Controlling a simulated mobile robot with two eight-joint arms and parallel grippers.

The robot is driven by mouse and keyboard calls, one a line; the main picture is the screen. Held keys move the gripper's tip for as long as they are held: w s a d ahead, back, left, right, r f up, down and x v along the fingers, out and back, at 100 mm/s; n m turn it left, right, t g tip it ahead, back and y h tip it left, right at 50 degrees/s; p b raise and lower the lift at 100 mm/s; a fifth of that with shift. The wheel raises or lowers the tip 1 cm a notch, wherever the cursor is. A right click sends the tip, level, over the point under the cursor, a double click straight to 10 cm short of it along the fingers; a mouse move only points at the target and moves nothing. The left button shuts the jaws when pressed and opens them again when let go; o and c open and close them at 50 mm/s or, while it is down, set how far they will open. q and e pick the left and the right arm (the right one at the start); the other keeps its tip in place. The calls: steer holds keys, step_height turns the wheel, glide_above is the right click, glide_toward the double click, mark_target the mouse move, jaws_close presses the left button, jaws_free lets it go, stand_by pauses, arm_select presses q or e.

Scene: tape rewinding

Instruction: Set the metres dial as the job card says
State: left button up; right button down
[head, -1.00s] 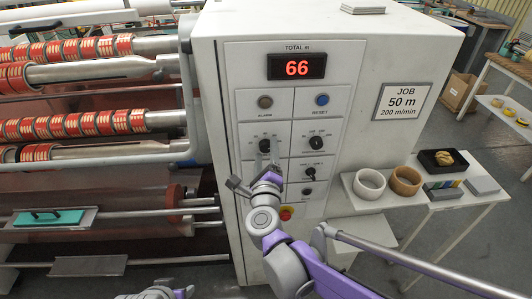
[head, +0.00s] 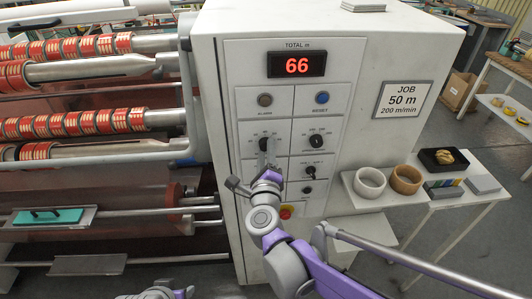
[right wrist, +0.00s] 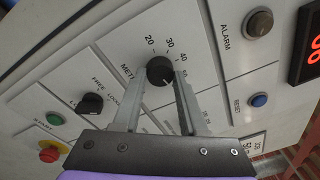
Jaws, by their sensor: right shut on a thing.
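The metres dial (right wrist: 160,70) is a black round knob on the grey control panel, with 20, 30, 40 and 50 printed around it. It also shows in the head view (head: 263,151), at the panel's left. My right gripper (right wrist: 163,80) is shut on the dial, one finger on each side. Its fingers also show in the head view (head: 268,154) and partly hide the scale. I cannot read the dial's setting with certainty. The job card (head: 402,101) reads JOB 50 m, 200 m/min. My left gripper's fingers are out of view.
The red display (head: 297,65) reads 66. Other controls are close by: a speed knob (head: 316,141), a smaller knob (right wrist: 92,103), a green start button (right wrist: 55,118) and a red stop button (right wrist: 49,152). A side table (head: 421,196) holds tape rolls on the right.

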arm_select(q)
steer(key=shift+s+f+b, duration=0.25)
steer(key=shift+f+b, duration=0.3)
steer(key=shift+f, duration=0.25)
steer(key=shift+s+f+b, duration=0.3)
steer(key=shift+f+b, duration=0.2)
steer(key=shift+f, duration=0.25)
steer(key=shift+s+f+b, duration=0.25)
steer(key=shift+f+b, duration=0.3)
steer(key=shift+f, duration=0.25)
arm_select(e)
steer(key=shift+n+t, duration=0.4)
steer(key=shift+n, duration=3.3)
steer(key=shift+c, duration=2.2)
jaws_free()
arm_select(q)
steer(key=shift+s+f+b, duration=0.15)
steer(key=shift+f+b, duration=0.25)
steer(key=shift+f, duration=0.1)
arm_select(e)
steer(key=s, duration=1)
steer(key=shift+s+a+f, duration=0.4)
